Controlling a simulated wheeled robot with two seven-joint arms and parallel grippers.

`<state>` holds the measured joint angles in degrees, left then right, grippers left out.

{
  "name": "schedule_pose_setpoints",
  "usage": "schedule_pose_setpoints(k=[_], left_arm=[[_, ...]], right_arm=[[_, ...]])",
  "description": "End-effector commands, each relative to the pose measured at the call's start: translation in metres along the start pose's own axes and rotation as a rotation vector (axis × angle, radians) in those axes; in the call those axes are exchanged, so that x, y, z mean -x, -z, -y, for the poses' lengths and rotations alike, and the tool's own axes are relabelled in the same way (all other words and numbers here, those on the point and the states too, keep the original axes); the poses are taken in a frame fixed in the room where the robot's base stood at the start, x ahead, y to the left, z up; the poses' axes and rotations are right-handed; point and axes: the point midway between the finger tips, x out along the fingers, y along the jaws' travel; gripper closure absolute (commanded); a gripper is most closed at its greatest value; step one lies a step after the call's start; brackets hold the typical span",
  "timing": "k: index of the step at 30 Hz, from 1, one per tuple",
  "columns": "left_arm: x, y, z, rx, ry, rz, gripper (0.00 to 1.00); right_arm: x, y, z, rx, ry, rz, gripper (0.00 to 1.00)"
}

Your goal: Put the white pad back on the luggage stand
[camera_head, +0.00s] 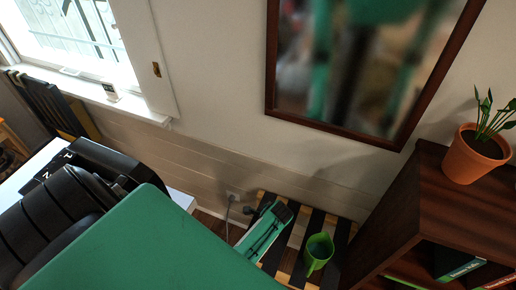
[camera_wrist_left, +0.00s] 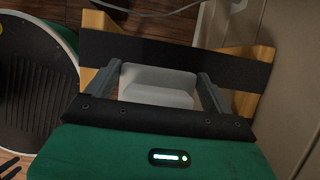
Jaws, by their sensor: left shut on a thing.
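In the left wrist view a white pad (camera_wrist_left: 155,88) with rounded corners is between the two grey fingers of my left gripper (camera_wrist_left: 158,82), which is shut on it. The gripper's black palm and green body hide the near side. Just beyond it is the luggage stand (camera_wrist_left: 175,52), seen as a black band between light wooden parts. In the head view the luggage stand (camera_head: 342,236) has black and light wooden stripes and stands low by the wall. My right gripper is not in view.
A green mug (camera_head: 318,250) stands on the stand. A dark wooden shelf (camera_head: 410,215) with a potted plant (camera_head: 475,155) is close on the right. A cable (camera_head: 228,215) hangs by the wall.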

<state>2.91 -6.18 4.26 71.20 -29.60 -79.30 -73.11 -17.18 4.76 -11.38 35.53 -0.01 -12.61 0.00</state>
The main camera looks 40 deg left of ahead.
Motion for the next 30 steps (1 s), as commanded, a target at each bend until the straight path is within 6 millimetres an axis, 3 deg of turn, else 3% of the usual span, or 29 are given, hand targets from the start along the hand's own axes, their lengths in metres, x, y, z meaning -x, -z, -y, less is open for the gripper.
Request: schedule_pose_setpoints(k=[10, 21, 22, 24, 30], left_arm=[[-0.034, 0.014, 0.000, 0.000, 0.000, 0.000, 0.43], [-0.038, 0.016, 0.000, -0.001, 0.001, 0.000, 0.43], [-0.038, 0.016, 0.000, -0.001, 0.001, 0.000, 0.13], [-0.038, 0.016, 0.000, -0.001, 0.001, 0.000, 0.00], [-0.038, 0.016, 0.000, -0.001, 0.001, 0.000, 0.00]], right_arm=[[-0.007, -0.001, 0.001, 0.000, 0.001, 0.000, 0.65], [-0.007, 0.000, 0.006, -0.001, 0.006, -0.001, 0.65], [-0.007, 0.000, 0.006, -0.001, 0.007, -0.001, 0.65], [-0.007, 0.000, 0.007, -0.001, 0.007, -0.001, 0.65], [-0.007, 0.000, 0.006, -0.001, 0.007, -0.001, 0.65]])
